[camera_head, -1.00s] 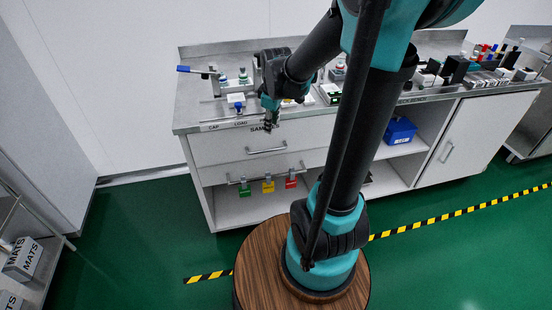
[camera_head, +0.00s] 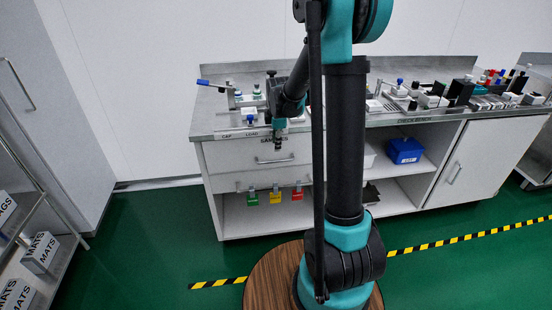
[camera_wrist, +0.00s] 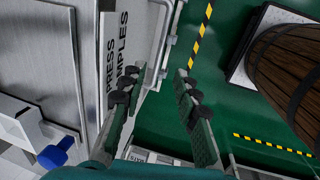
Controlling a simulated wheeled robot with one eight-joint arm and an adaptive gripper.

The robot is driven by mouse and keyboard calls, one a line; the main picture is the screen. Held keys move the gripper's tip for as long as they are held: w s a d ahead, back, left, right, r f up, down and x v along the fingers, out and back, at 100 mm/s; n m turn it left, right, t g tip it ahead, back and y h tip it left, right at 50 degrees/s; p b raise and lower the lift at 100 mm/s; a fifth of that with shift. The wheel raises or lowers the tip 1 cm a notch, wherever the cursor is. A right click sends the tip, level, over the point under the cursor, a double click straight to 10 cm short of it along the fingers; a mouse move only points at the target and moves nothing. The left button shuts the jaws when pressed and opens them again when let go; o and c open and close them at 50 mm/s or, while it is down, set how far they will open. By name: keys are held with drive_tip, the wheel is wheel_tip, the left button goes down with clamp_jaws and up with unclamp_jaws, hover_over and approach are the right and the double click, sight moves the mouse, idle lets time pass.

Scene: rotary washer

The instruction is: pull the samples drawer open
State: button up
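The samples drawer (camera_head: 240,158) is the upper white drawer front under the left part of the bench, and it looks closed. Its metal bar handle (camera_head: 274,160) is across its middle. In the wrist view the drawer front (camera_wrist: 137,30) shows lettering ending in "PRESS" and "MPLES", and the handle (camera_wrist: 168,42) runs along it. My gripper (camera_head: 277,148) points down in front of the drawer, close to the handle. In the wrist view my gripper (camera_wrist: 157,78) is open, with the handle's near end showing between the two fingers. Contact with the handle cannot be told.
The steel bench top (camera_head: 225,122) holds a blue-handled device and small fixtures. Below the drawer, a rail carries green, yellow and red tags (camera_head: 275,195). A blue bin (camera_head: 404,150) sits on an open shelf to the right. The green floor (camera_head: 150,235) in front is clear.

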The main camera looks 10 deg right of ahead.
drive_tip(key=f, duration=0.3)
drive_tip(key=w+f, duration=0.1)
drive_tip(key=f, duration=0.5)
drive_tip(key=shift+w+f, duration=0.1)
drive_tip(key=shift+w, duration=0.25)
clamp_jaws()
